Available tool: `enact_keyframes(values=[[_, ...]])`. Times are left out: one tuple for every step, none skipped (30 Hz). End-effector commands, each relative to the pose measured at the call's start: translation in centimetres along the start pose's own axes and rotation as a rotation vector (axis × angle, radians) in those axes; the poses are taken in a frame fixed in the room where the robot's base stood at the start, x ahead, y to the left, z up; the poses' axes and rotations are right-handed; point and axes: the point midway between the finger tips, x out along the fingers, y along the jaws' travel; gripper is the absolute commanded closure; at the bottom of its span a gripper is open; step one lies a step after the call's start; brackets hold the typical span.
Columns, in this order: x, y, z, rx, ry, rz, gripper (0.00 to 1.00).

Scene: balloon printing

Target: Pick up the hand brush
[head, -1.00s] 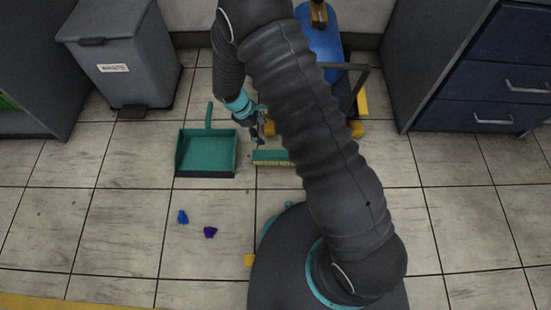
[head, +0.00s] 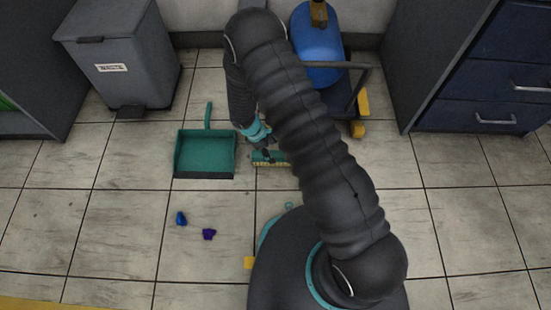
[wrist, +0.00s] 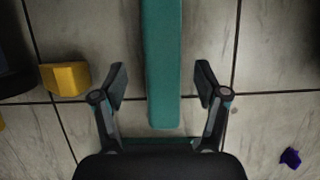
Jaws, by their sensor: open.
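The hand brush (head: 262,161) lies on the floor in the head view, teal with pale yellow bristles, partly hidden by my arm. In the wrist view a long teal bar of the brush (wrist: 163,60) runs from the top edge down between the fingers. My gripper (wrist: 160,80) is open, one finger on each side of the bar, with gaps and no visible contact. In the head view my gripper (head: 267,150) is right at the brush, and its fingers are hard to make out.
A teal dustpan (head: 205,174) lies just left of the brush. Blue (head: 181,218) and purple (head: 209,234) scraps lie in front. A grey waste bin (head: 120,65) stands back left. A cart with a blue tank (head: 318,48) stands behind. Drawers (head: 490,90) are at right.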

Motion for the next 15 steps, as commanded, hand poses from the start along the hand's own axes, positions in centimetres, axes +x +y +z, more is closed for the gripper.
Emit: enact_keyframes(values=[[1.1, -0.3, 0.1, 0.0, -0.002, -0.004, 0.27], [1.5, -0.3, 0.1, -0.001, -0.003, -0.004, 0.27], [2.0, -0.4, 0.1, 0.0, -0.002, -0.004, 0.27], [2.4, -0.4, 0.1, 0.001, -0.001, -0.003, 0.27], [2.7, -0.3, 0.1, 0.001, -0.001, -0.002, 0.27], [3.1, -0.4, 0.1, 0.0, -0.001, -0.002, 0.27], [3.3, -0.4, 0.1, -0.001, -0.001, -0.002, 0.27], [3.5, -0.4, 0.1, 0.0, -0.001, -0.002, 0.27], [3.6, -0.4, 0.1, 0.0, -0.001, -0.002, 0.27], [3.7, -0.3, 0.1, 0.0, -0.001, -0.002, 0.27], [3.7, -0.3, 0.1, 0.0, -0.001, -0.001, 0.27], [3.7, -0.3, 0.1, 0.0, -0.001, -0.001, 0.27], [3.7, -0.3, 0.1, 0.0, -0.001, -0.001, 0.27], [3.7, -0.3, 0.1, 0.0, -0.001, -0.001, 0.27], [3.7, -0.3, 0.1, 0.0, -0.001, -0.001, 0.27]])
